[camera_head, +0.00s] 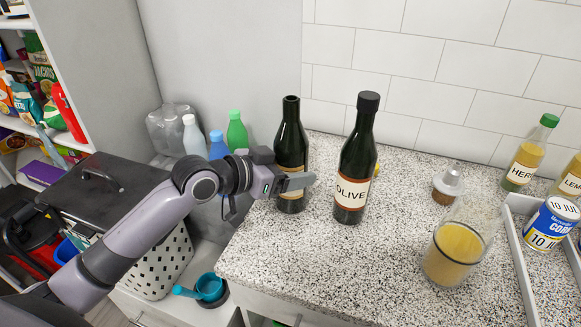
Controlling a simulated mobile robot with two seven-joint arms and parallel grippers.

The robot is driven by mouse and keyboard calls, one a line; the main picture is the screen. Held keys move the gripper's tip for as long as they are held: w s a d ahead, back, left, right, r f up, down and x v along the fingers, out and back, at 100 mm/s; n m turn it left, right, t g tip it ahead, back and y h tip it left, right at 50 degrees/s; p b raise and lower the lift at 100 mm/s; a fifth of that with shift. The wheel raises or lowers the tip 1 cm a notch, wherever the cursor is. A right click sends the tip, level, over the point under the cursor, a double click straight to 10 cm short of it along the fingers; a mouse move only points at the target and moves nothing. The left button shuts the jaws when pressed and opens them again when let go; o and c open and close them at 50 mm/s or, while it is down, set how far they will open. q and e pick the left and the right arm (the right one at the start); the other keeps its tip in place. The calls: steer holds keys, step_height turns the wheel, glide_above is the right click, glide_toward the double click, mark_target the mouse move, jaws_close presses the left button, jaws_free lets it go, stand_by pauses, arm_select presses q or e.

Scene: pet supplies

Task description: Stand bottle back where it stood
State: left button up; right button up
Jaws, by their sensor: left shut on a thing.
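A dark green glass bottle (291,141) with an open neck and a partly hidden label is near the left edge of the counter. My left gripper (298,182) is shut on its lower body, reaching in from the left. The bottle is upright. Its base is at or just above the counter; I cannot tell whether it touches. A second dark bottle (357,155), labelled OLIVE and with a black cap, stands just to its right. The gripper's finger covers part of the held bottle's label. My right gripper is out of view.
On the speckled counter (310,260) stand a glass of yellow liquid (455,250), a small grey-topped shaker (447,185) and a yellow bottle with a green cap (527,155). A tray (530,262) with a blue can (551,222) is at right. The front middle is clear.

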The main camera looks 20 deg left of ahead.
arm_select(q)
steer(key=shift+r, duration=0.1)
steer(key=o, duration=1.2)
steer(key=shift+f, duration=0.2)
steer(key=shift+c, duration=0.2)
steer(key=shift+r, duration=0.2)
steer(key=b+v, duration=0.1)
steer(key=v, duration=1.1)
